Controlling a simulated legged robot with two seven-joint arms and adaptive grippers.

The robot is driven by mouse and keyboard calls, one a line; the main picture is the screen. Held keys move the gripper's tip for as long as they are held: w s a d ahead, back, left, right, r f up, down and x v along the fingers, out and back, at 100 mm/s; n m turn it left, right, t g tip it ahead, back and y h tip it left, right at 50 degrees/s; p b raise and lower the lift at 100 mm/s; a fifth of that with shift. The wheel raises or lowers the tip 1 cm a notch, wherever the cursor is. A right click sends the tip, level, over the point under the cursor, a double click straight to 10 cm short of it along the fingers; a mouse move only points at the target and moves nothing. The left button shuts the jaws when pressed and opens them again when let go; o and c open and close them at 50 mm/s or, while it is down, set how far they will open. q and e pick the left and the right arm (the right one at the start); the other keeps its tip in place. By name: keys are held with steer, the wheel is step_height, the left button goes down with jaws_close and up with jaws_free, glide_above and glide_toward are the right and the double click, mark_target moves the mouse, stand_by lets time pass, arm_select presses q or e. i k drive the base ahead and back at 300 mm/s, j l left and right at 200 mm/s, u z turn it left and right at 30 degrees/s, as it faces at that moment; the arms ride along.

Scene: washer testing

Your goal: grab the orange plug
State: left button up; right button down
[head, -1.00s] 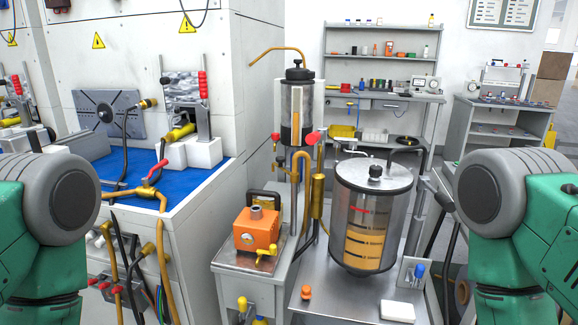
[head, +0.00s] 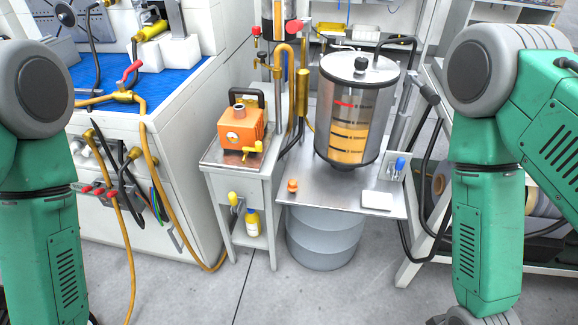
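A small orange plug (head: 292,185) stands on the bare metal top at the front left of the steel table (head: 330,196). It is left of a white pad and in front of the clear tank. My two green arms come down at the left and right edges of the head view. Both grippers are out of the picture, so their state is hidden. Nothing touches the plug.
A clear tank of amber liquid (head: 350,110) stands behind the plug. An orange pump (head: 240,128) sits on a stand to its left. A white pad (head: 377,200) and a blue-capped item (head: 399,166) lie to the right. A grey drum (head: 325,238) is under the table.

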mark_target(291, 187)
steer(key=i+l+z, duration=0.1)
steer(key=l, duration=0.35)
steer(key=i+l+z, duration=0.15)
steer(key=i+l, duration=0.2)
steer(key=i+l+z, duration=0.1)
steer(key=i+l, duration=0.2)
steer(key=l, duration=0.25)
